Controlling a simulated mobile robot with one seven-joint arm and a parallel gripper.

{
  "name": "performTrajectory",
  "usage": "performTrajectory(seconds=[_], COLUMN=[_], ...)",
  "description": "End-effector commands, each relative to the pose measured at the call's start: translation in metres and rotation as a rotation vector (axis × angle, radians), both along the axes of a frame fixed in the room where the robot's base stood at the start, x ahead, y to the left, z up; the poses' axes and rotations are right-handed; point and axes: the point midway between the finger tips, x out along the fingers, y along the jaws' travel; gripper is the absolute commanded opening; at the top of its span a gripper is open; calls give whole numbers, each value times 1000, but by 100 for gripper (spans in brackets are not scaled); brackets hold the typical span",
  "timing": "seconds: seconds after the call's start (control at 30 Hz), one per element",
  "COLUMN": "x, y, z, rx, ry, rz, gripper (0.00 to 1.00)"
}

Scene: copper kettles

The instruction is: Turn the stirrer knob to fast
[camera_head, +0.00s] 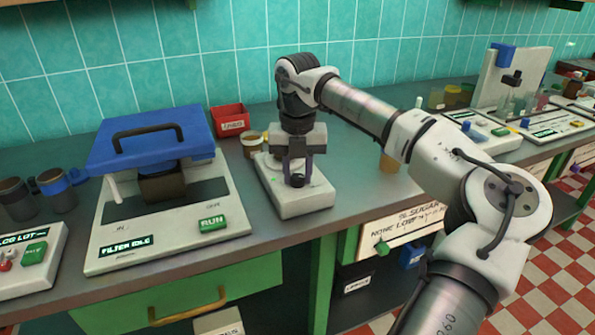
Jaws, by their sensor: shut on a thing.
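The stirrer (304,206) is a pale box on the bench, left of my arm's base. Its small dark knob (298,181) sits on the top face. My gripper (297,175) points straight down over the stirrer, with its two dark fingers on either side of the knob and shut on it. The gripper body hides the back of the stirrer. The knob's markings are too small to read, so its setting cannot be told.
A filter machine (221,187) with a raised blue lid stands close on the left. A red bin (229,121) and a small pale jar (252,146) stand behind. A green drawer (155,295) is below the bench edge.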

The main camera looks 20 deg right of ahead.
Motion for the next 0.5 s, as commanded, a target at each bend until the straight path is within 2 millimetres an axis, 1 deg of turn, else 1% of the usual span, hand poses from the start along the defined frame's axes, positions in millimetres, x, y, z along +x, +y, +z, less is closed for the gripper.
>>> performTrajectory(seconds=[0.13, 0.17, 0.3, 0.5], x=[0, 0, 0, 0], y=[0, 0, 0, 0], z=[0, 0, 0, 0], rx=[0, 0, 0, 0], ry=[0, 0, 0, 0], rz=[-1, -1, 0, 0], gripper=[6, 33, 51, 51])
